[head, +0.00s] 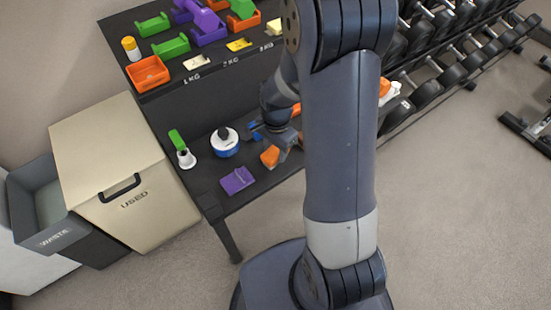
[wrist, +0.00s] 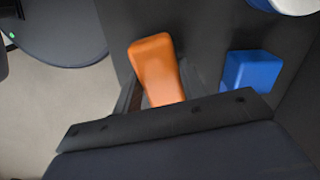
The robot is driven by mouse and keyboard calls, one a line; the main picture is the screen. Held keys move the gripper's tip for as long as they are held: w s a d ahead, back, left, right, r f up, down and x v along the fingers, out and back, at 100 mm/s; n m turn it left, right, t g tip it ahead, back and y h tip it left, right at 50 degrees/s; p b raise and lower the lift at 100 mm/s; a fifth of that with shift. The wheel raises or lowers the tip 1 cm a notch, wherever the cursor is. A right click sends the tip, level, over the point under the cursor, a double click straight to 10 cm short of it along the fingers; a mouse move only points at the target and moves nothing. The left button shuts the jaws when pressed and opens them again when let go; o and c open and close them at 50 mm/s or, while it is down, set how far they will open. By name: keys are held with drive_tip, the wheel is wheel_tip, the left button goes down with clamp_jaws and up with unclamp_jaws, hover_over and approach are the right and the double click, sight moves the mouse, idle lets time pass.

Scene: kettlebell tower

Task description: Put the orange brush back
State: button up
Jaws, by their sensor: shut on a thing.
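The orange brush (head: 270,156) shows in the head view at the lower shelf, just in front of my gripper (head: 283,142), and only its orange part is visible. In the wrist view the orange piece (wrist: 155,66) sticks out from between the dark fingers of my gripper (wrist: 157,95), which is shut on it. Its lower end is hidden by the gripper body. I cannot tell whether it touches the shelf.
A blue block (wrist: 251,70) lies close to the right in the wrist view. Colored holders and an orange tray (head: 148,74) fill the upper shelf.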

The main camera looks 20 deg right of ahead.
sight(276, 150)
drive_tip(key=o, duration=1.6)
drive_tip(key=shift+c, duration=0.2)
drive_tip(key=c, duration=0.4)
drive_tip(key=shift+r, duration=0.1)
wheel_tip(276, 150, up, 9)
drive_tip(key=p, duration=0.7)
drive_tip(key=shift+d+p, duration=0.1)
drive_tip(key=shift+p, duration=0.2)
